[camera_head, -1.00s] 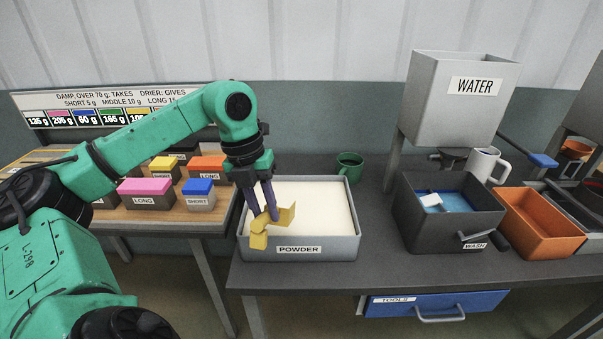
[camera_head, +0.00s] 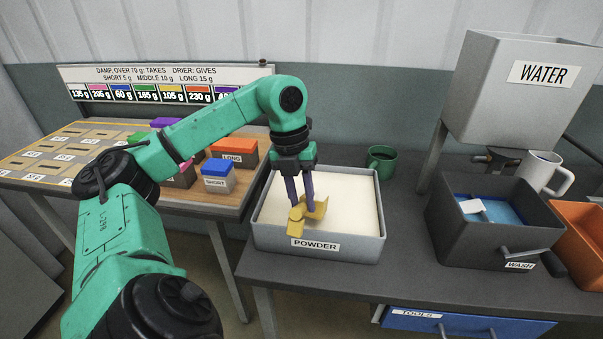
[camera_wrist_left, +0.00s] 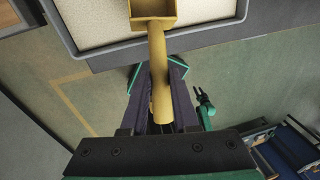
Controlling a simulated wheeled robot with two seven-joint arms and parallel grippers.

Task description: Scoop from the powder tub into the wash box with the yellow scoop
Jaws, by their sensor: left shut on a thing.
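The powder tub (camera_head: 371,244) is a grey box filled with white powder (camera_head: 345,200), labelled POWDER, at the front of the dark table. My left gripper (camera_head: 300,205) is shut on the yellow scoop (camera_head: 316,208), above the front left part of the tub. In the left wrist view the scoop's handle (camera_wrist_left: 160,85) runs between the fingers and its bowl lies over the tub's powder (camera_wrist_left: 92,22). Whether the bowl holds powder is unclear. The wash box (camera_head: 455,248) is dark grey, labelled WASH, with blue water and a pale block inside, to the right.
A WATER tank (camera_head: 510,95) stands above the wash box, with a white mug (camera_head: 541,172) beside it. A green mug (camera_head: 381,160) is behind the tub. An orange bin (camera_head: 585,235) is at right. Bare table (camera_head: 405,225) lies between tub and wash box.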

